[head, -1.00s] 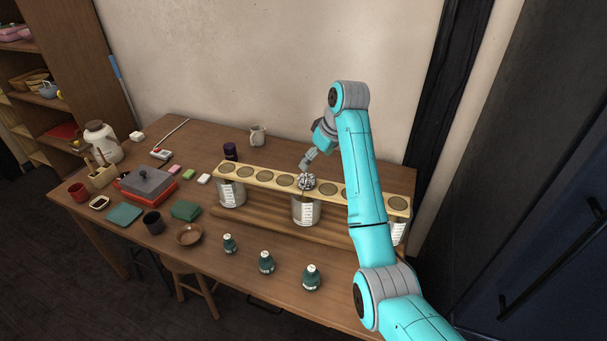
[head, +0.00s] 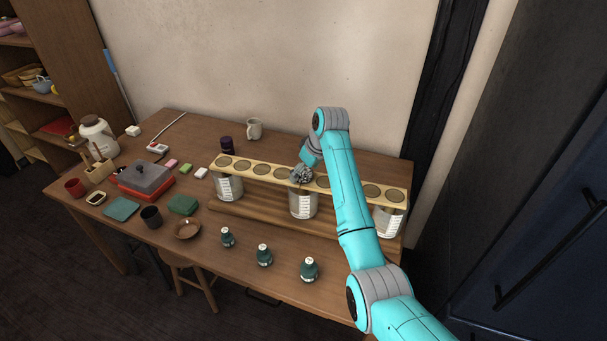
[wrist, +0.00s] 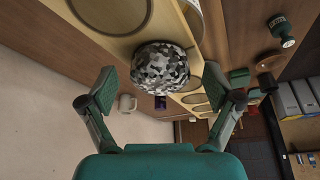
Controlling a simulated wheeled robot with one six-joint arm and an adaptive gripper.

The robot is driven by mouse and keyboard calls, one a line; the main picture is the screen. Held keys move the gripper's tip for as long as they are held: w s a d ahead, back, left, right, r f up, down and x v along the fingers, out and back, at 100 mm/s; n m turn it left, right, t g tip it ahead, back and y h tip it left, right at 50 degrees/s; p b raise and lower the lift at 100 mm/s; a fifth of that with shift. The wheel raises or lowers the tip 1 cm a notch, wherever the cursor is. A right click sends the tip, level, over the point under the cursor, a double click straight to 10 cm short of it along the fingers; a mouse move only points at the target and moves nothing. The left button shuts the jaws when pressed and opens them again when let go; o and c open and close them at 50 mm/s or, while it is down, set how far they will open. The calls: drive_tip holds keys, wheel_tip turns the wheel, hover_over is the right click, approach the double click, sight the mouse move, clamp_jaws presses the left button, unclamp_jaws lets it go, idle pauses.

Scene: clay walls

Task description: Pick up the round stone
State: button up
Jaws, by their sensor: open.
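The round stone (wrist: 160,68) is speckled grey, black and white. It rests on a pale wooden board with round recesses (head: 258,170), which lies across several labelled tins. In the head view the stone (head: 303,175) sits near the board's middle, above the middle tin (head: 303,206). My gripper (wrist: 165,95) is open and empty in the wrist view, with the stone ahead of and between the line of its two fingers. The fingers do not appear to touch it. In the head view my gripper is right at the stone, and its fingers are hard to make out.
A cream mug (head: 254,129) and a dark jar (head: 227,145) stand behind the board. Several small green bottles (head: 264,256) stand in front. A red and grey box (head: 146,181) and a brown bowl (head: 187,229) are to the left. The wall is close behind the table.

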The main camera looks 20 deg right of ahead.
drive_tip(key=c, duration=1.4)
